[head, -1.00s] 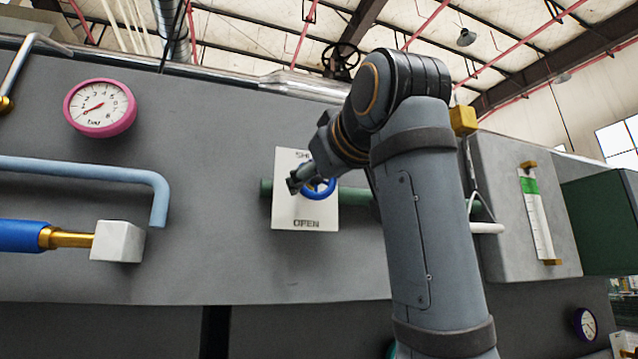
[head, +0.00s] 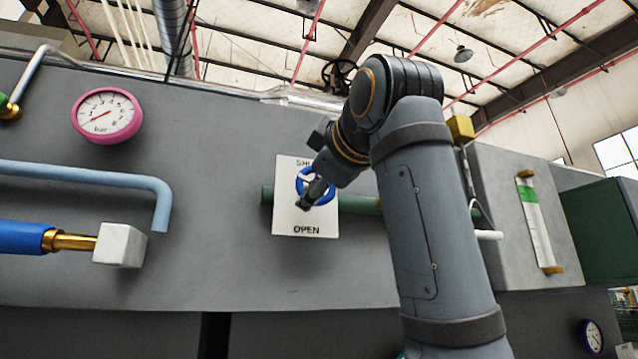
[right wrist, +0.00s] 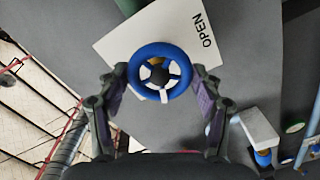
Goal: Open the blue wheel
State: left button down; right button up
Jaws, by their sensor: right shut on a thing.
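The blue wheel (head: 325,177) is mounted on a white panel (head: 288,215) marked with SHUT above, partly hidden by my gripper, and OPEN below. My right gripper (head: 308,200) crosses the lower left of the wheel. In the right wrist view the blue wheel (right wrist: 160,50) lies between the two fingertips of my right gripper (right wrist: 160,72), which is shut on its rim. A short white mark sits on the rim there, and white gaps show between dark spokes. My left gripper is in neither view.
A green pipe (head: 360,204) runs behind the panel. A pink gauge (head: 107,115), a light-blue pipe (head: 90,174) and a white block (head: 119,245) are on the grey wall to the left. A green-banded scale (head: 536,220) is at right.

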dwell(0.3)
jog(key=o, duration=1.1)
jog(key=shift+o, duration=0.2)
jog(key=v, duration=1.2)
